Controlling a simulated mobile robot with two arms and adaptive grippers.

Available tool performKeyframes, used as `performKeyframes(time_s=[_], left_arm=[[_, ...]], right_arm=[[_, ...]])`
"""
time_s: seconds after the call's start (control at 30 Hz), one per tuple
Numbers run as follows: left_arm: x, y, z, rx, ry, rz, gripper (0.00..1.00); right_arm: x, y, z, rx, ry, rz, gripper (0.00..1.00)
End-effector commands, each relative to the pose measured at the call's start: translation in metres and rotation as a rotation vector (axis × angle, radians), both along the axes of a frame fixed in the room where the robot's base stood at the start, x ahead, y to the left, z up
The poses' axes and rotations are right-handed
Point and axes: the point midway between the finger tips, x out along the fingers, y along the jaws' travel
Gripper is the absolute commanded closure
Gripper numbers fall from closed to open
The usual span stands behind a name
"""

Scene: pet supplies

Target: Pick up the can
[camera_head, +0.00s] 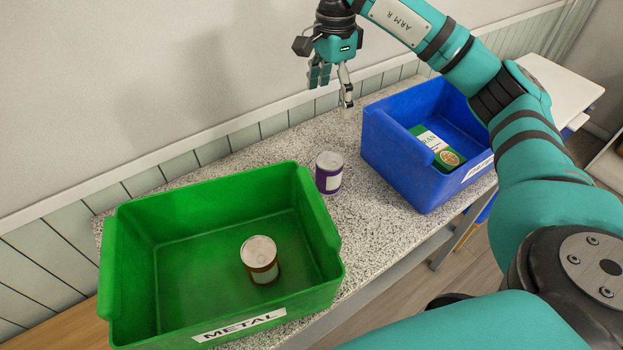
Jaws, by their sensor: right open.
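A purple can (329,173) with a pale label and silver lid stands upright on the speckled counter between the two bins. A second can (260,259), brown with a pale label, stands inside the green bin (121,255) labelled METAL. My right gripper (331,97) is open and empty, pointing down above the counter behind the purple can, apart from it. My left gripper is not in view.
A blue bin (389,152) on the right holds a green and white box (438,148). The speckled counter (378,237) is narrow, with a wall (150,70) behind it. The purple can stands close to the green bin's right wall.

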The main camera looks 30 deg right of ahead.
Motion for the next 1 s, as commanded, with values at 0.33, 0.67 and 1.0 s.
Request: performKeyframes(time_s=[0.33, 0.67, 1.0], left_arm=[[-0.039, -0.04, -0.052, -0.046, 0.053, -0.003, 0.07], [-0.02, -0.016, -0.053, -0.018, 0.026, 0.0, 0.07], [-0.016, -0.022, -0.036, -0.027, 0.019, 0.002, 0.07]], right_arm=[[0.0, 0.0, -0.049, 0.001, 0.0, 0.0, 0.11], [-0.001, 0.0, -0.09, 0.003, 0.007, 0.002, 0.11], [-0.001, -0.001, -0.155, 0.0, 0.004, 0.0, 0.11]])
